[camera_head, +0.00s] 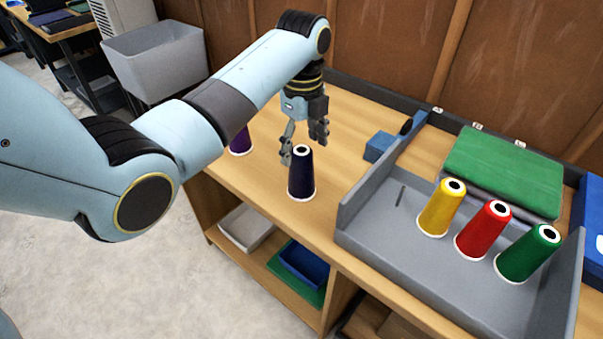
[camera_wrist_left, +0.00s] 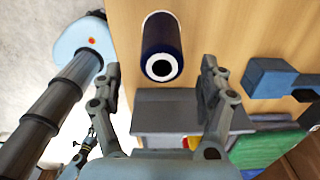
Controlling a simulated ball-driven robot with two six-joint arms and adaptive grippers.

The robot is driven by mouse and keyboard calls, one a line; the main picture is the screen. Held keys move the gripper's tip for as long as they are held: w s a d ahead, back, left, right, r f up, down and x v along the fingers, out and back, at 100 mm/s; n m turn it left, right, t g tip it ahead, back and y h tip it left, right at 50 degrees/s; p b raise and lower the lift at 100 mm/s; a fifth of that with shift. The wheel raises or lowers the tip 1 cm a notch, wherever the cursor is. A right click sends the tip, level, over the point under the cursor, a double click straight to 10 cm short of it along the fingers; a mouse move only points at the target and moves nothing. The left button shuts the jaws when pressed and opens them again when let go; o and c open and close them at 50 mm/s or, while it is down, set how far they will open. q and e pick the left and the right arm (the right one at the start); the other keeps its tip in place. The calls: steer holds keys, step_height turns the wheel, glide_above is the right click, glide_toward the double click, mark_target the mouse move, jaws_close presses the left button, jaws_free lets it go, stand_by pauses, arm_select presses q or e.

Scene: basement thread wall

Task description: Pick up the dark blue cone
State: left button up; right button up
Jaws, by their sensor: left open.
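The dark blue cone (camera_head: 301,178) stands upright on the wooden bench top, left of the grey tray. In the wrist view the dark blue cone (camera_wrist_left: 162,33) shows its white-ringed top toward the camera, lined up with the gap between the fingertips. My left gripper (camera_head: 302,145) is open and empty, pointing down just behind and above the cone in the head view. Its two fingers (camera_wrist_left: 160,74) are spread wide in the wrist view, one on each side, with no visible contact on the cone. What seems to be my right gripper is small and dark at the wrist view's lower left.
A purple cone (camera_head: 240,141) stands to the left, partly behind my arm. The grey tray (camera_head: 384,225) holds a yellow cone (camera_head: 441,209), a red cone (camera_head: 482,232) and a green cone (camera_head: 525,255). A blue block (camera_head: 379,146) lies behind the tray.

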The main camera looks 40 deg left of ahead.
mark_target(302, 166)
arm_select(q)
steer(key=f, duration=0.6)
steer(key=shift+w+a+f, duration=0.1)
steer(key=shift+a+f, duration=0.15)
steer(key=shift+f, duration=0.1)
steer(key=c, duration=1.4)
steer(key=shift+o, duration=0.2)
steer(key=shift+r, duration=0.1)
step_height(302, 166, up, 10)
